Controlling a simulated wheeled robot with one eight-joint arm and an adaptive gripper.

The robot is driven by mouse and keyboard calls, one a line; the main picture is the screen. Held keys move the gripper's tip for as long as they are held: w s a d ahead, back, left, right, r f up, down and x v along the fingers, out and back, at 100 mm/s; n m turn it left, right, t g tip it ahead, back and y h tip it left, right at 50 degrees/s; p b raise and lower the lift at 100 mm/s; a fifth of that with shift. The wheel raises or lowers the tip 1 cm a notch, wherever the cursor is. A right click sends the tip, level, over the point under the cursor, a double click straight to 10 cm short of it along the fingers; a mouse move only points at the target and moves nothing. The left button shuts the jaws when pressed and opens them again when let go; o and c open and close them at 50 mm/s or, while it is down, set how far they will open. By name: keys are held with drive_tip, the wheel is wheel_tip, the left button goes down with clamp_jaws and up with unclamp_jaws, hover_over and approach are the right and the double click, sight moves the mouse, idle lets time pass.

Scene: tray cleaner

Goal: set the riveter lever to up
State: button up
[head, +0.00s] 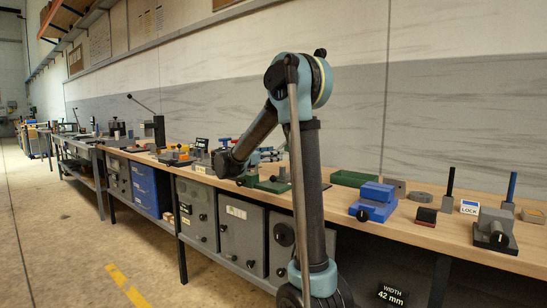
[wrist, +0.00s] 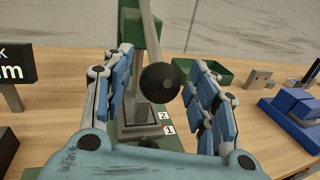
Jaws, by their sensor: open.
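The riveter, as I take it, is a green upright machine (wrist: 130,28) with a grey stepped base marked 2 and 1 in the wrist view. Its lever (wrist: 149,25) is a pale rod ending in a black ball knob (wrist: 160,79). The rod runs down from the top edge of the picture to the knob. My gripper (wrist: 160,65) is open, with one blue-padded finger on each side of the knob and visible gaps. In the head view my gripper (head: 228,163) hangs over the bench, and my arm hides much of the riveter there.
A blue vise (wrist: 292,112) and a green tray (wrist: 207,73) stand to the right. A black sign (wrist: 15,68) stands at the left. The wall is behind.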

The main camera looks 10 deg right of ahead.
drive_tip(key=shift+w+d, duration=0.2)
drive_tip(key=shift+d, duration=0.2)
clamp_jaws()
drive_tip(key=shift+r, duration=0.15)
